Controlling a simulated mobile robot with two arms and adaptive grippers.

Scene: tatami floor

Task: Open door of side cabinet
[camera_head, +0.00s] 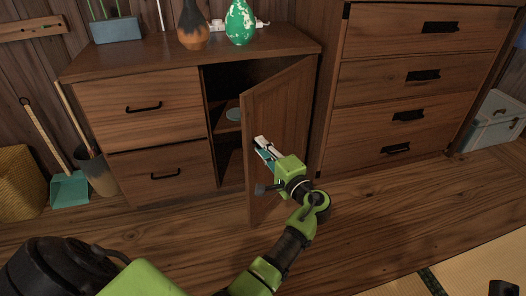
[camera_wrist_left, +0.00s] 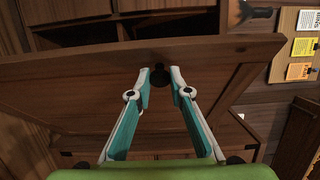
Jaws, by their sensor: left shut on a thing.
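The side cabinet (camera_head: 130,62) is brown wood, with two drawers on the left and a hinged door (camera_head: 287,105) on the right. The door stands partly open, swung out from its right edge, and the dark inside with a shelf shows. My left gripper (camera_head: 262,147) is at the outer left part of the door face. In the left wrist view, its teal and white fingers (camera_wrist_left: 160,80) are closed around a dark round knob (camera_wrist_left: 158,56) on the door (camera_wrist_left: 70,68). The fingers partly hide the knob.
A bluish dish (camera_head: 234,115) sits on the cabinet shelf. An orange-brown vase (camera_head: 193,30) and a green vase (camera_head: 240,22) stand on top. A chest of drawers (camera_head: 420,55) stands at right. A bin (camera_head: 98,175) and dustpan (camera_head: 69,189) stand at left. The wooden floor in front is clear.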

